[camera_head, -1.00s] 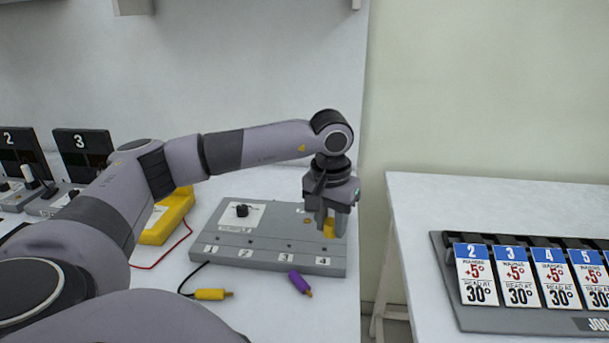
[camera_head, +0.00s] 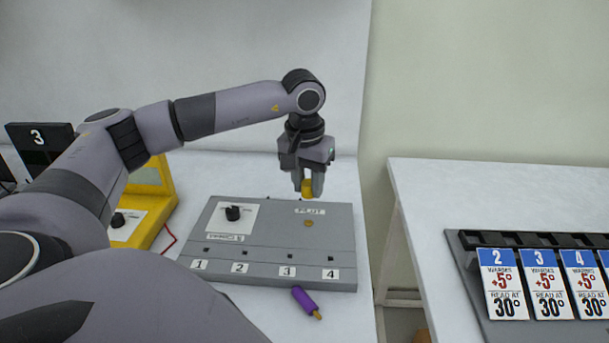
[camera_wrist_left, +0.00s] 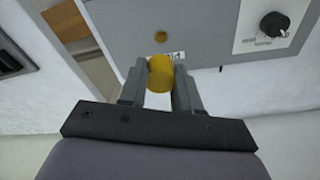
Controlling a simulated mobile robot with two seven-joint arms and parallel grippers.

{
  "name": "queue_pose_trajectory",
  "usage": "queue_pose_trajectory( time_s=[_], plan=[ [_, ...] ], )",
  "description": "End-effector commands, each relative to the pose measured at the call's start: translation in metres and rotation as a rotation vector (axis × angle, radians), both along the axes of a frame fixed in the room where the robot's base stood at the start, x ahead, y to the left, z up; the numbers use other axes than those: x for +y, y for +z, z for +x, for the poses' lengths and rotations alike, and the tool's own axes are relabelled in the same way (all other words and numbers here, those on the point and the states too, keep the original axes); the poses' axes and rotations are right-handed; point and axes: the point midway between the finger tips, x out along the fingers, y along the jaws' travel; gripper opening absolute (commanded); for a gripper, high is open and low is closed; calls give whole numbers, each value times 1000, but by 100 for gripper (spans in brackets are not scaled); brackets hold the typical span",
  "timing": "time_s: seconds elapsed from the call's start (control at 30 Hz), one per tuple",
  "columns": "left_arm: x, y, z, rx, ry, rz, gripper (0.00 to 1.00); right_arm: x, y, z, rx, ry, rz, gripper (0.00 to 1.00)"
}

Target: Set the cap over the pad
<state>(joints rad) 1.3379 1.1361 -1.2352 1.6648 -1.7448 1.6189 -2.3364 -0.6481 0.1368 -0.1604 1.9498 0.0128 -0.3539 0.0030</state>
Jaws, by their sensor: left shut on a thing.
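A yellow cap (camera_head: 307,188) is between the fingers of my left gripper (camera_head: 308,191), which is shut on it. In the head view the cap shows at the back edge of the grey panel, above and behind the pad. The pad (camera_head: 309,223) is a small gold disc on the panel (camera_head: 262,237), just below the PILOT label, and nothing covers it. In the left wrist view the cap (camera_wrist_left: 160,72) is between the fingertips, apart from the pad (camera_wrist_left: 161,36). The cap partly hides the PILOT label there. My right gripper is not in view.
A black knob (camera_head: 233,213) stands on the panel's left part. A purple plug (camera_head: 305,301) lies in front of the panel. A yellow meter (camera_head: 152,212) stands at its left. A second table with a rack of cards (camera_head: 502,283) is at the right, across a gap.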

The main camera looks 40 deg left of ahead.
Motion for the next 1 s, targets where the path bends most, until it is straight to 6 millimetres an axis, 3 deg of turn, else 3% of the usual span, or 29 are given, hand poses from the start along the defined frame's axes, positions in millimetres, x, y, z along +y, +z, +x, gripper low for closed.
queue_pose_trajectory(
  time_s=[0.27,0.73,1.0],
  plan=[
    [0,-12,0,0,-1,0,4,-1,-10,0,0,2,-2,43],
    [0,-61,0,-1,0,-1,4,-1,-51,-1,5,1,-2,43],
    [0,-68,0,-1,0,0,4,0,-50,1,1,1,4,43]
  ],
)
